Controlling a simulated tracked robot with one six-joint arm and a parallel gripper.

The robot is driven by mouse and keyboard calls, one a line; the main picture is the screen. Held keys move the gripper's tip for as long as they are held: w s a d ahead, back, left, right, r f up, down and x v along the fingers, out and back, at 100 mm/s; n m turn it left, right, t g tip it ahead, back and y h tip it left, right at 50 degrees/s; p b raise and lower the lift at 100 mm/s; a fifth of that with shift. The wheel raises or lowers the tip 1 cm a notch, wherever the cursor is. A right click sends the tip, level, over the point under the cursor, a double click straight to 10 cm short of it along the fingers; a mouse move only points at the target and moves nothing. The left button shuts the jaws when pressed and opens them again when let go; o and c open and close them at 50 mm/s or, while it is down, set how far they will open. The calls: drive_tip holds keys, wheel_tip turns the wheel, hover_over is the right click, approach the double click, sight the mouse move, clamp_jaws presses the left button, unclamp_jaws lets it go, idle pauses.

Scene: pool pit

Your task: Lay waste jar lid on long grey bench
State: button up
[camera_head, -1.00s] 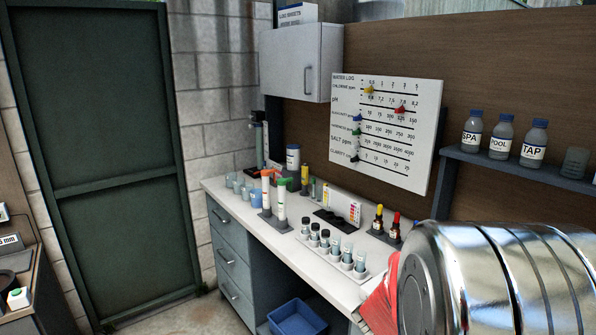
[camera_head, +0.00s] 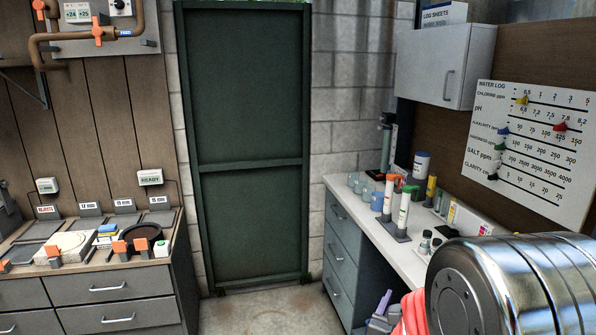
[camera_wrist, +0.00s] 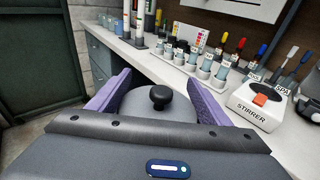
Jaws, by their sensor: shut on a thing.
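The waste jar lid (camera_wrist: 180,110) is a grey disc with a black knob, in the wrist view. My gripper (camera_wrist: 157,78) has purple fingers on either side of it and is shut on it, holding it in front of the worktop. In the head view only a bit of my gripper (camera_head: 380,310) shows at the bottom, largely hidden by my arm; the lid cannot be made out there. A bench with grey drawers (camera_head: 110,288) stands at the left, and a white-topped counter with grey drawers (camera_head: 345,248) at the right. I cannot tell which is the long grey bench.
The left bench carries a round dark tray (camera_head: 140,233), a pale block (camera_head: 66,246) and several orange clips. Cups, bottles and vials crowd the right counter. A stirrer (camera_wrist: 258,103) stands there. A green door (camera_head: 245,140) and open floor (camera_head: 262,312) lie between.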

drive_tip(key=w+a+f+n+t+y, duration=0.1)
drive_tip(key=a+f+n+y, duration=0.1)
drive_tip(key=a, duration=1)
drive_tip(key=shift+n+y, duration=0.3)
drive_tip(key=shift+y, duration=0.3)
